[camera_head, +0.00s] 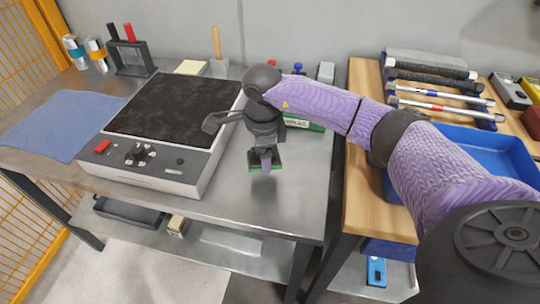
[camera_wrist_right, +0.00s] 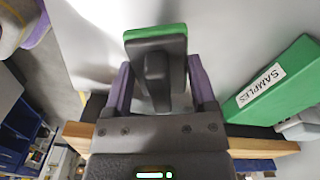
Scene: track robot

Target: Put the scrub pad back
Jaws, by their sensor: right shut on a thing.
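The scrub pad (camera_head: 252,168) has a green face and a dark grey back with a grip. In the right wrist view the scrub pad (camera_wrist_right: 155,33) sits between the two purple fingers. My right gripper (camera_head: 265,154) points down and is shut on the pad's grip, over the steel table right of the hot plate. In the wrist view the right gripper (camera_wrist_right: 158,85) covers part of the grip. I cannot tell whether the pad touches the table. My left gripper is not in view.
A hot plate (camera_head: 175,108) with a dark, dirty top stands left of the gripper. A green box labelled SAMPLES (camera_wrist_right: 275,85) lies behind it. A blue cloth (camera_head: 62,124) is far left. A wooden bench (camera_head: 362,205) with tools and a blue tray (camera_head: 480,148) is right.

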